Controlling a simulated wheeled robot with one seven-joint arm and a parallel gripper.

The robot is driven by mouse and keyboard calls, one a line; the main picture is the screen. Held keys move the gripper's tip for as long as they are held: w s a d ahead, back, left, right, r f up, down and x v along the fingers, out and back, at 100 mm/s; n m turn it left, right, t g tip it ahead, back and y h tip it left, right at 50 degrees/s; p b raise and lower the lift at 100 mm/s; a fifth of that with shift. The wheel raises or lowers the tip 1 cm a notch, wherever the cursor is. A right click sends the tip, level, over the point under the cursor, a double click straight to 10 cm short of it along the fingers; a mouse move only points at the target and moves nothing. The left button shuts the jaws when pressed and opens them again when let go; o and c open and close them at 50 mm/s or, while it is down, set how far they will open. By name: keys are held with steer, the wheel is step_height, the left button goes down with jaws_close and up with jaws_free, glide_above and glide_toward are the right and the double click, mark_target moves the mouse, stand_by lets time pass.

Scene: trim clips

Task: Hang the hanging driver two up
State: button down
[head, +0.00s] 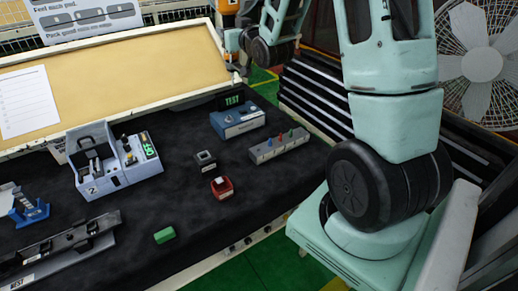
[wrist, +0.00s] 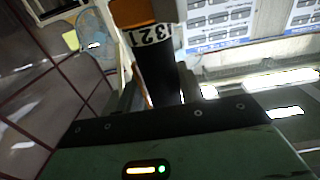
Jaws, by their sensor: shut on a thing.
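In the wrist view the hanging driver (wrist: 152,75) is a dark, upright-looking cylinder with an orange part at its upper end and a white band with black digits. My gripper (wrist: 160,90) is around its lower part and shut on it; the fingertips are mostly hidden in shadow. In the head view my arm reaches to the top middle, beyond the bench's far right corner. Orange and dark parts show there by the arm's end, small and partly cut off, so the driver's full outline and whatever it hangs from cannot be made out.
The dark bench mat (head: 110,215) carries a blue TEST unit (head: 237,122), a grey pegged block (head: 278,146), a red block (head: 221,188), a green block (head: 164,235) and a grey fixture (head: 115,170). A tan board (head: 120,70) stands behind. A fan (head: 482,64) is at right.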

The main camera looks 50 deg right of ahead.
jaws_free()
stand_by(0.5)
steer(key=shift+s, duration=0.1)
stand_by(0.4)
steer(key=r+b+v, duration=0.1)
steer(key=b+v, duration=0.1)
steer(key=v, duration=0.5)
steer(key=shift+s+r, duration=0.25)
steer(key=shift+s, duration=0.15)
stand_by(0.7)
steer(key=shift+s+a+b, duration=0.1)
steer(key=shift+s+b, duration=0.05)
steer(key=shift+b, duration=0.2)
steer(key=shift+s+a+r+b, duration=0.1)
steer(key=shift+s+b, duration=0.3)
steer(key=shift+b, duration=0.2)
steer(key=shift+s+a+r+b, duration=0.15)
steer(key=shift+s+b, duration=0.25)
steer(key=shift+b, duration=0.2)
